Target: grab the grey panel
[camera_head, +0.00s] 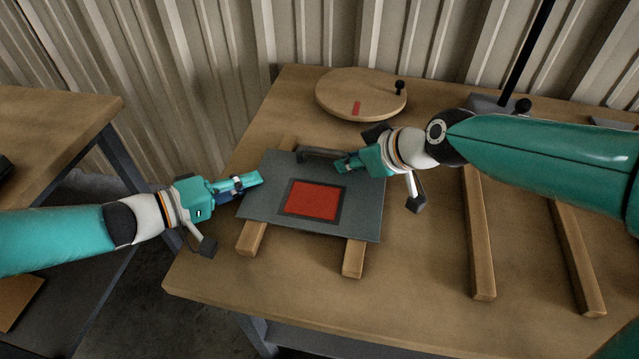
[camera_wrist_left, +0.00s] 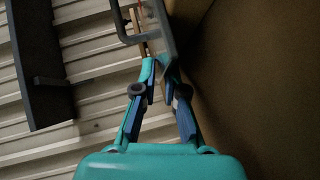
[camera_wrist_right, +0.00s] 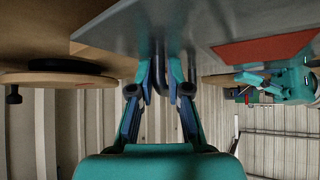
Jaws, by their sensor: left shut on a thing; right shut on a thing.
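The grey panel (camera_head: 263,207) is a flat plate with a dark-framed red square (camera_head: 313,200) and a dark handle (camera_head: 322,154) along its far edge. It lies over two wooden bars on the table. My left gripper (camera_head: 250,182) is shut on the panel's left edge. The left wrist view shows its fingers (camera_wrist_left: 163,75) closed at the plate's edge.
A round wooden disc (camera_head: 345,92) with a red mark and black knob stands behind the panel. Two bare wooden bars (camera_head: 478,240) (camera_head: 577,255) lie to the right. Another wooden table (camera_head: 60,112) stands at the left. A corrugated wall (camera_head: 350,35) closes the back.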

